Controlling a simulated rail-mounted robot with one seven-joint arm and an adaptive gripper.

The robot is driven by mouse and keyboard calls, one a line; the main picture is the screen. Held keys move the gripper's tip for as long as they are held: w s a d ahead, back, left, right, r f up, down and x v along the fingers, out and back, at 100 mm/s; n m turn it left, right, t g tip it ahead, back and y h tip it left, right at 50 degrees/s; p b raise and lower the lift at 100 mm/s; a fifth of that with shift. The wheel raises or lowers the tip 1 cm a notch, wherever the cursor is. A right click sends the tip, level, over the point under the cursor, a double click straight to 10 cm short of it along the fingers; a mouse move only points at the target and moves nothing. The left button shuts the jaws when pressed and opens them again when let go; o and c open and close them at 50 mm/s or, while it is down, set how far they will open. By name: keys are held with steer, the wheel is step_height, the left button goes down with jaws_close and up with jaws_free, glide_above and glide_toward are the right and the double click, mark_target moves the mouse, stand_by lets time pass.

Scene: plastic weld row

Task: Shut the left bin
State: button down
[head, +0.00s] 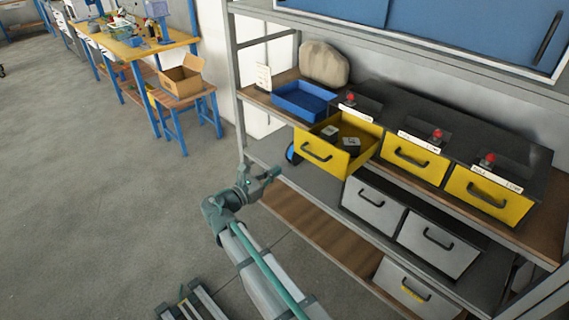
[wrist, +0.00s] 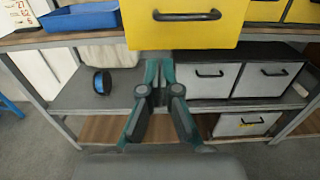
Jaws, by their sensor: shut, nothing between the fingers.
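The left yellow bin (head: 316,157) is pulled out of the black cabinet on the upper shelf, with a few small dark boxes (head: 351,145) inside it. Its front with a black handle (wrist: 186,15) fills the top middle of the wrist view. My gripper (head: 274,173) is shut and empty, in front of the shelf, lower than the bin and to its left in the head view. In the wrist view my gripper (wrist: 159,64) shows below the bin front. I cannot tell how far apart they are.
The middle yellow bin (head: 411,162) and right yellow bin (head: 486,196) are flush in the cabinet. A blue tray (head: 303,101) stands left of the open bin. Grey drawers (head: 373,204) sit on the shelf below, near a black-and-blue spool (wrist: 102,82). The floor (head: 100,220) to the left is clear.

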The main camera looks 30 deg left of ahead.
steer(key=p+x, duration=0.3)
steer(key=x, duration=1)
steer(key=shift+w, duration=0.2)
